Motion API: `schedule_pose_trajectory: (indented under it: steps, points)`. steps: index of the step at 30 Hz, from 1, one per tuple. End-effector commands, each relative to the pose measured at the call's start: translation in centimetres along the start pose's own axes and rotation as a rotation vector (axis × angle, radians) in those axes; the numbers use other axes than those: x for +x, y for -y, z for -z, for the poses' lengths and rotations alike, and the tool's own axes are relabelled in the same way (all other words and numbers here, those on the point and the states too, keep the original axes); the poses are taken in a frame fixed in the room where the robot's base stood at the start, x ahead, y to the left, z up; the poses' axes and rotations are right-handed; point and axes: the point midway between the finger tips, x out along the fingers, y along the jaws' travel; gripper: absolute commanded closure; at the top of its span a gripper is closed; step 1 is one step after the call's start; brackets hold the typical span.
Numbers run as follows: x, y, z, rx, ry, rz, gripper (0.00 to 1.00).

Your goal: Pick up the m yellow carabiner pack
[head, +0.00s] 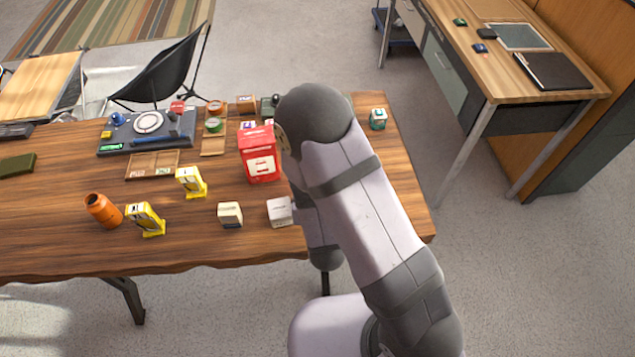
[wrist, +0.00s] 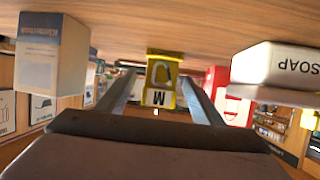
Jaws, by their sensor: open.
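Two yellow carabiner packs stand on the wooden table in the head view, one farther back (head: 190,181) and one nearer the front (head: 145,219). I cannot read their sizes there. In the wrist view, which is upside down, a yellow carabiner pack (wrist: 163,75) with an M label stands ahead, in line with the space between the fingers. I cannot tell which head-view pack it is. My gripper (wrist: 160,87) is open, with nothing visibly held. In the head view my arm hides most of it.
A white SOAP box (wrist: 275,65) and a blue-and-white box (wrist: 52,55) flank the gripper in the wrist view.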

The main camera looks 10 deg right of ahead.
Motion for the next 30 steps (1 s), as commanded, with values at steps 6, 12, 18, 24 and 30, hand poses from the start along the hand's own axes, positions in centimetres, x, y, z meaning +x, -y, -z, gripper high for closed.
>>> schedule_pose_trajectory:
  steps: [6, 12, 18, 24, 30]
  points:
    - [0.9, 0.0, -0.2, 0.003, -0.003, -0.001, 0.39]
    - [3.0, 0.0, 0.1, 0.005, -0.003, -0.003, 0.39]
    - [4.0, 0.1, -0.1, 0.004, -0.004, -0.004, 0.39]
    - [4.7, 0.1, -0.1, 0.003, -0.004, -0.005, 0.39]
    - [5.1, 0.1, -0.1, 0.003, -0.003, -0.003, 0.39]
